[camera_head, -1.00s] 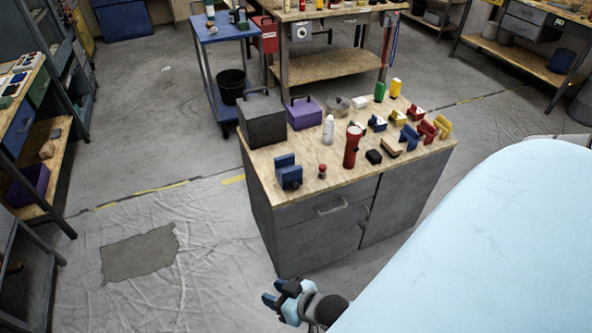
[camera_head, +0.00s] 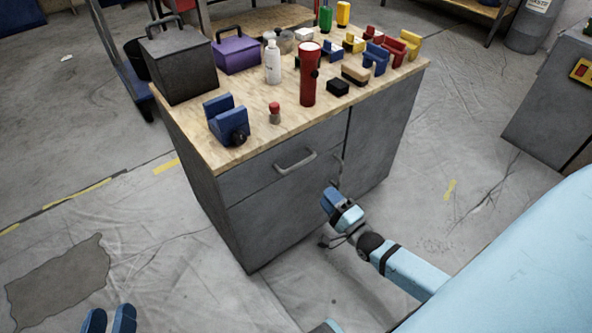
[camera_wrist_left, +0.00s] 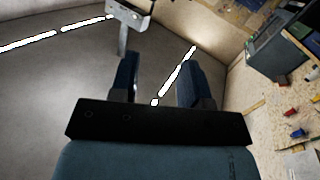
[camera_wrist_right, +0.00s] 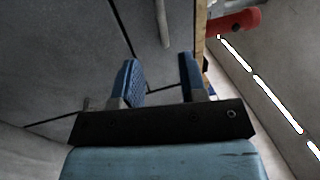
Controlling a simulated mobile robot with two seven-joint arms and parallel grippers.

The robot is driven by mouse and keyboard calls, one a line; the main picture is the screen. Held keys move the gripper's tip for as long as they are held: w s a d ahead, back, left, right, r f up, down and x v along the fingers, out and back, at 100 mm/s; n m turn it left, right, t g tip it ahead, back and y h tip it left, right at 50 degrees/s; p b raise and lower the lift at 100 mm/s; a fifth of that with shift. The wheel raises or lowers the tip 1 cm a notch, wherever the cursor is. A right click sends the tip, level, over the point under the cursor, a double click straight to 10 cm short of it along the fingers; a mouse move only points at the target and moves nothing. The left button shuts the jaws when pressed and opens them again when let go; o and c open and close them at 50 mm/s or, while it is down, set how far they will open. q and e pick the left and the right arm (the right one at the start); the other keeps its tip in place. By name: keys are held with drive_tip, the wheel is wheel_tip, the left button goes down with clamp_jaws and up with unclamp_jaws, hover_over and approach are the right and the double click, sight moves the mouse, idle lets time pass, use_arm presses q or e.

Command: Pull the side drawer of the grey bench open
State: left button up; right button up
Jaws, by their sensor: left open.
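The grey bench (camera_head: 290,225) has a wooden top and one drawer (camera_head: 256,174) at upper left of its front, which looks shut. The drawer's bar handle (camera_head: 295,162) is clear; in the right wrist view a light bar that looks like this handle (camera_wrist_right: 160,22) lies ahead, between the fingers' lines. My right gripper (camera_head: 328,197) is below and right of the handle, in front of the cupboard door, apart from the handle. Its fingers are open and empty (camera_wrist_right: 159,78). My left gripper (camera_head: 109,318) is open and empty over the floor at lower left; its fingers also show in the left wrist view (camera_wrist_left: 160,78).
On the bench top stand a red flashlight (camera_head: 308,75), a white bottle (camera_head: 272,62), a blue vise-like block (camera_head: 227,120), a dark toolbox (camera_head: 180,65) and a purple box (camera_head: 237,55). A door handle (camera_head: 338,170) sits right of the drawer. Floor in front is clear.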

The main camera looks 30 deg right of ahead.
sight(300, 163)
use_arm(q)
drive_tip(key=shift+s+d+r+t+h+b, duration=0.1)
drive_tip(key=shift+d+r+t+h+b, duration=0.3)
drive_tip(key=shift+r, duration=0.5)
drive_tip(key=shift+s+d+r+t+h+b, duration=0.1)
drive_tip(key=shift+d+r+t+h+b, duration=0.1)
drive_tip(key=shift+r+t+h+b, duration=0.45)
drive_tip(key=shift+s+d+r+t+h+b, duration=0.15)
drive_tip(key=shift+d+r+b, duration=0.15)
drive_tip(key=shift+r, duration=0.8)
use_arm(e)
drive_tip(key=shift+x, duration=6.65)
use_arm(q)
drive_tip(key=shift+w, duration=0.1)
use_arm(e)
clamp_jaws()
